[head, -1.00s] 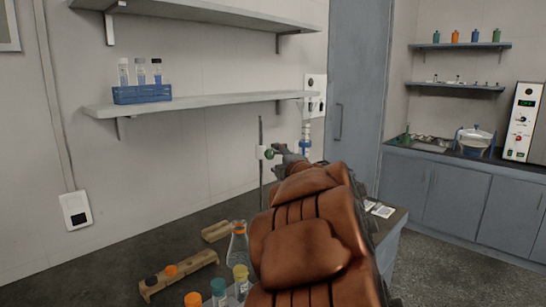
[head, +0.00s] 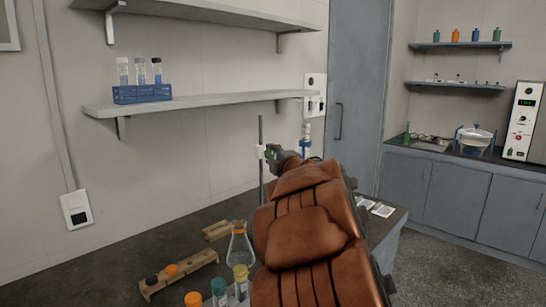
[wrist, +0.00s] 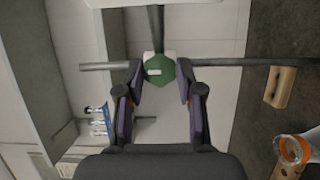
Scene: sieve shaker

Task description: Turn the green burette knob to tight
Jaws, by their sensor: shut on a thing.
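The green burette knob (wrist: 160,68) is in the upper middle of the wrist view, a faceted knob with a short white mark on its face. My gripper (wrist: 160,82) has one finger on each side of it and is shut on it. In the head view the knob (head: 269,154) is a small green patch, mostly hidden behind my gripper (head: 274,155). The stand's thin metal rod (head: 261,130) rises upright there. It crosses the wrist view sideways behind the knob.
A flask with an orange band (head: 240,246), wooden racks (head: 180,274) and several capped bottles (head: 220,288) stand on the dark bench below and left of my arm. A wall shelf (head: 200,105) holds a blue tube rack (head: 141,94).

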